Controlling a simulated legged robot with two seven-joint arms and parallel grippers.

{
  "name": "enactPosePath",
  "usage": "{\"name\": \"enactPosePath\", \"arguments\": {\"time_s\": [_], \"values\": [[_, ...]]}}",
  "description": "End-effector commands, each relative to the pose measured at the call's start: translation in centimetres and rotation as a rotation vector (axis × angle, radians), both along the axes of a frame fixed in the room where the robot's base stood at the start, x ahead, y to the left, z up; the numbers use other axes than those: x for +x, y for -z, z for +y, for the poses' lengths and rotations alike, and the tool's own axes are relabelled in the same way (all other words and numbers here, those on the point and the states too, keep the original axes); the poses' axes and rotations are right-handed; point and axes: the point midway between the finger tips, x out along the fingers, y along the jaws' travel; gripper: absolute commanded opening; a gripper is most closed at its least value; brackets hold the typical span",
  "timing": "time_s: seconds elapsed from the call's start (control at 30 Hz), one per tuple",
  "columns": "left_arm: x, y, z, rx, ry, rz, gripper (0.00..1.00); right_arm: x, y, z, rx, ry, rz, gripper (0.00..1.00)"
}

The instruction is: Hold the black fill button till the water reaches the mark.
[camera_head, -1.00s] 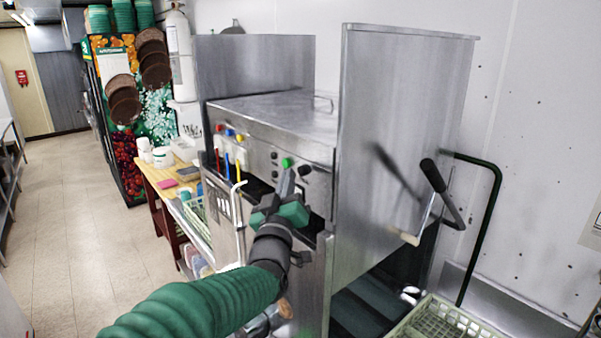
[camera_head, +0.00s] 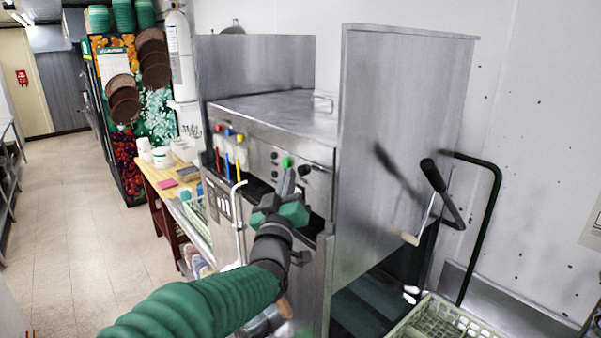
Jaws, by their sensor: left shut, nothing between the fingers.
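The steel dish machine (camera_head: 285,115) stands in the middle with a control panel on its front. A green button (camera_head: 287,162) shows on the panel, just above my left gripper's fingertips. Small black controls sit near it, two to its left (camera_head: 274,156) and a larger black knob (camera_head: 305,171) to its right. I cannot tell which black one is the fill button. My left gripper (camera_head: 287,180) is shut and empty, its tips pointing up at the panel just below the green button. I cannot tell whether it touches anything. No water or level mark shows. My right gripper is out of view.
A tall steel side panel (camera_head: 395,150) stands right of the control panel. A pale green rack (camera_head: 445,318) lies at the lower right. A wooden-topped side table (camera_head: 160,179) is to the left, with open floor beyond.

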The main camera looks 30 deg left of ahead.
Motion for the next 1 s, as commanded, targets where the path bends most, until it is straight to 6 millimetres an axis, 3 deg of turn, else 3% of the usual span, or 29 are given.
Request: {"name": "enactPosePath", "arguments": {"time_s": [1.0], "values": [[1.12,-0.14,-0.57,0.0,0.001,0.0,0.0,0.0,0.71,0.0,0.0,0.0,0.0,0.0]]}}
